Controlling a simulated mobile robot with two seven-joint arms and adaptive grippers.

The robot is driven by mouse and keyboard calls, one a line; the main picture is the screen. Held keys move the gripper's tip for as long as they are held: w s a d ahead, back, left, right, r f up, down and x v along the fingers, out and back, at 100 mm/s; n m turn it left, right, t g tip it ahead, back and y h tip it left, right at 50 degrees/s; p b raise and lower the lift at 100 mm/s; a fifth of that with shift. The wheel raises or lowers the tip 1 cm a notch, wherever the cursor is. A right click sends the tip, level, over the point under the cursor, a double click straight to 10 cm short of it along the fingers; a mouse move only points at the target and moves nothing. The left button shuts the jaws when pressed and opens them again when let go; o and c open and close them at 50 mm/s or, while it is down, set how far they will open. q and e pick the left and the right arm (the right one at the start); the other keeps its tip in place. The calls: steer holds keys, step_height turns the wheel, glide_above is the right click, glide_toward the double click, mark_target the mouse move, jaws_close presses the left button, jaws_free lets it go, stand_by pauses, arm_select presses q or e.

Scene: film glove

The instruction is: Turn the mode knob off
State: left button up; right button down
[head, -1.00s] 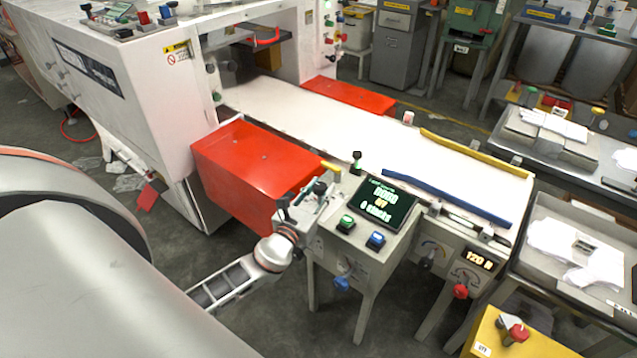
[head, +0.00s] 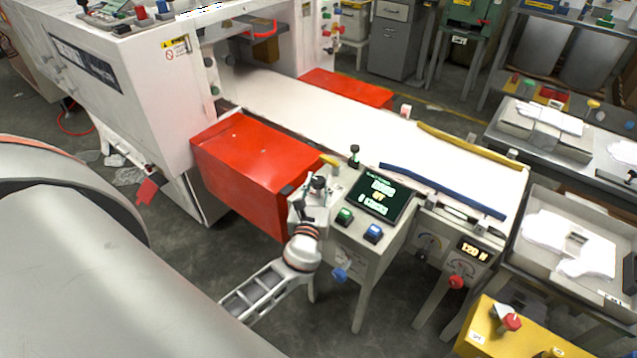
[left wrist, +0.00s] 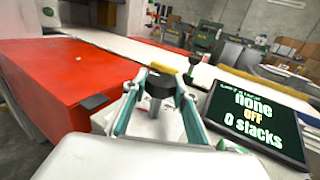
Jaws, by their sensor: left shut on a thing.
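A black mode knob (left wrist: 160,84) sits on the left of the grey control console (head: 362,252), in the left wrist view between my gripper's fingers. My left gripper (head: 314,192) is at the console's left edge in the head view. It also shows in the left wrist view (left wrist: 157,98), with its fingers closed on the knob from both sides. The fingers partly hide the knob. My right gripper is not in view.
A green button (head: 344,216) and a blue button (head: 373,232) lie right of the gripper. A small black-topped knob (head: 354,151) stands behind. A red box (head: 250,165) is close on the left. A white conveyor (head: 330,115) runs behind the console.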

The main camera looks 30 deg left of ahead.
arm_select(q)
steer(key=o, duration=1.1)
steer(key=v, duration=1.2)
steer(key=s+d+f+n+g+h, duration=0.1)
steer(key=s+f+n+g+h, duration=0.15)
steer(key=f+n, duration=0.45)
steer(key=s+d+f+n+g+h, duration=0.1)
steer(key=s+d+f+n+h, duration=0.1)
steer(key=n, duration=0.4)
steer(key=s+d+f+n+g+h, duration=0.1)
steer(key=s+d+f+n+h, duration=0.1)
steer(key=s+d+n, duration=0.3)
steer(key=s+d+f+n+g+h, duration=0.1)
steer(key=s+d+f+n+h, duration=0.2)
steer(key=n, duration=0.6)
steer(key=shift+s+d, duration=0.55)
steer(key=shift+d, duration=0.05)
